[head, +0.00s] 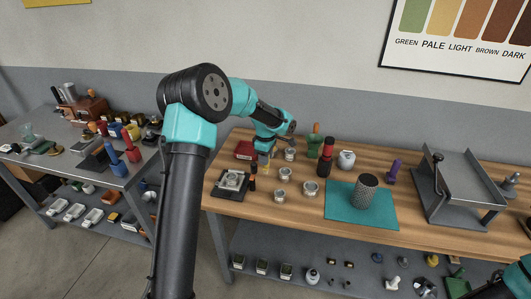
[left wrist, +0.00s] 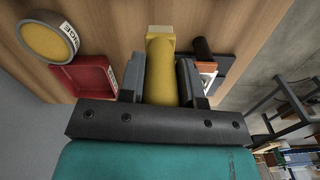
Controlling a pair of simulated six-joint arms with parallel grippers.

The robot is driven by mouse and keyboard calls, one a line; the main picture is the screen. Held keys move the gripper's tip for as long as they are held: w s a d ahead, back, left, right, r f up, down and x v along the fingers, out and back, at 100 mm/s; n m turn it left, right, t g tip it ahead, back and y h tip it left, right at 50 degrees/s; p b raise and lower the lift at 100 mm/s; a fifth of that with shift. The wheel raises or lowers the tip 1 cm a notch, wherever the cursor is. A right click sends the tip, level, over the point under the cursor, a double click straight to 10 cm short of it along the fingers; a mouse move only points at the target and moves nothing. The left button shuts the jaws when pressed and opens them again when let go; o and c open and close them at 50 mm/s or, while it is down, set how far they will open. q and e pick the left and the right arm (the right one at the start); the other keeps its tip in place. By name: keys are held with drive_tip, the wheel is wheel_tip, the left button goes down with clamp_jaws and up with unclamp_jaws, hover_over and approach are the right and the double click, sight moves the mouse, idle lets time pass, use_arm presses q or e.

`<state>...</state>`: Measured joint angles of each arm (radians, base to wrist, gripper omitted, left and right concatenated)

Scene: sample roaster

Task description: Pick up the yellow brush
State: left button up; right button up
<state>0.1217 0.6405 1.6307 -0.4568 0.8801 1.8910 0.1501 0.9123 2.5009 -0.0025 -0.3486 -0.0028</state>
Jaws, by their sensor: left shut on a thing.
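The yellow brush (left wrist: 160,66) shows in the left wrist view, between the two fingers of my left gripper (left wrist: 160,84). The fingers are shut on its rounded yellow handle, and a paler block shows at its far end. In the head view my left gripper (head: 275,146) is over the back left of the wooden table, and a small yellow part of the brush (head: 266,162) shows below it. I cannot tell if the brush touches the table. My right gripper is not in view.
A red tray (left wrist: 82,76) and a round labelled tin (left wrist: 46,38) are close on the left in the left wrist view; a black-handled thing (left wrist: 203,47) is close on the right. The wooden table also holds several tins, a teal mat (head: 340,211) and a metal tray stand (head: 462,178).

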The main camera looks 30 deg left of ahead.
use_arm(q)
drive_tip(key=s+d+r, duration=0.1)
drive_tip(key=s+d, duration=0.4)
drive_tip(key=s, duration=0.4)
drive_tip(key=shift+d, duration=0.3)
drive_tip(key=shift+d, duration=0.1)
drive_tip(key=d+m, duration=0.1)
drive_tip(key=m, duration=0.1)
drive_tip(key=w+d+m, duration=0.1)
drive_tip(key=d+m, duration=0.1)
drive_tip(key=m, duration=0.1)
drive_tip(key=shift+r, duration=0.1)
drive_tip(key=d+m, duration=0.1)
drive_tip(key=m, duration=0.1)
drive_tip(key=d+m, duration=0.1)
drive_tip(key=m, duration=0.1)
drive_tip(key=w+d+m, duration=0.1)
drive_tip(key=m, duration=0.1)
drive_tip(key=shift+w+d+m, duration=0.1)
drive_tip(key=shift+d+m, duration=0.15)
drive_tip(key=shift+m, duration=0.05)
drive_tip(key=w+d+m, duration=0.1)
drive_tip(key=d+m, duration=0.5)
drive_tip(key=m, duration=0.5)
drive_tip(key=shift+w+d+r, duration=0.2)
drive_tip(key=shift+d+r, duration=0.05)
drive_tip(key=shift+d, duration=0.05)
idle(0.4)
